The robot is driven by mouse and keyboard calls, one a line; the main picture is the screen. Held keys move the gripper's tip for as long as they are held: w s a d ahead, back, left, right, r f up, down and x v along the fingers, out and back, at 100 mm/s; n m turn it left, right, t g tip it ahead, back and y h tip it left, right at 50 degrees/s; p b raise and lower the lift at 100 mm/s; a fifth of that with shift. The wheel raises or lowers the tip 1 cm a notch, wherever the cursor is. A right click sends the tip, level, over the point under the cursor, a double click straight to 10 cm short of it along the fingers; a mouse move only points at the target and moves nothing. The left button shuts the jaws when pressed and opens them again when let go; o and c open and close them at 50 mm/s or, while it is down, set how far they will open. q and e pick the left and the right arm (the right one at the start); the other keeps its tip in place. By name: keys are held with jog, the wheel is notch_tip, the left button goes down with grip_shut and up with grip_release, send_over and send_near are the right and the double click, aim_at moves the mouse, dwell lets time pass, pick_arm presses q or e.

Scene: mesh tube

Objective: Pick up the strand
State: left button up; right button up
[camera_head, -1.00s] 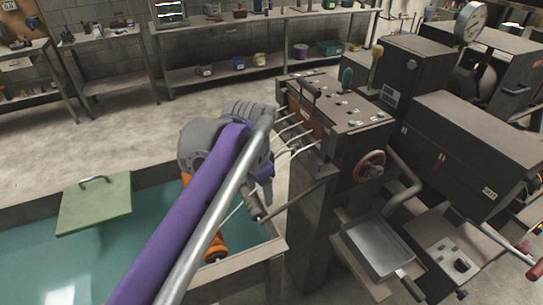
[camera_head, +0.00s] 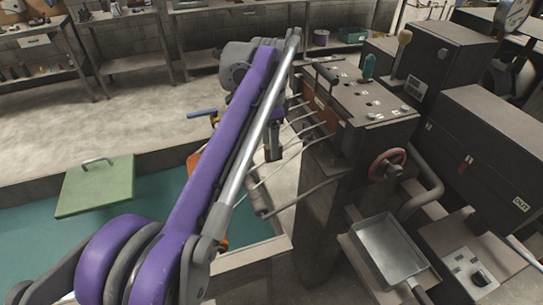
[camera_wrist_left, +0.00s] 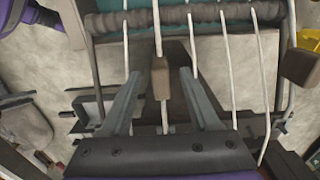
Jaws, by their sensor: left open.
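Several pale strands (camera_head: 313,127) come out of the front of the dark machine (camera_head: 362,100) and slope down left towards a roller over the tank. In the left wrist view the strands run top to bottom, and one central strand (camera_wrist_left: 157,30) passes between the fingers of my left gripper (camera_wrist_left: 158,82). The fingers are apart, one on each side. A small brown block (camera_wrist_left: 160,78) shows between them on the strand's line; whether anything touches is unclear. In the head view the left gripper (camera_head: 272,148) is partly hidden behind my purple arm. My right gripper is not seen.
A teal-filled tank (camera_head: 40,240) with a green lid (camera_head: 96,186) lies at the lower left. A red handwheel (camera_head: 388,165) and a metal tray (camera_head: 388,250) stick out at the machine's side. Open floor lies behind the tank.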

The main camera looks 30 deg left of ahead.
pick_arm(q)
notch_tip(320, 180, down, 5)
jog(key=shift+w+d+r, duration=0.15)
jog(key=shift+r, duration=0.05)
grip_shut()
dwell(0.3)
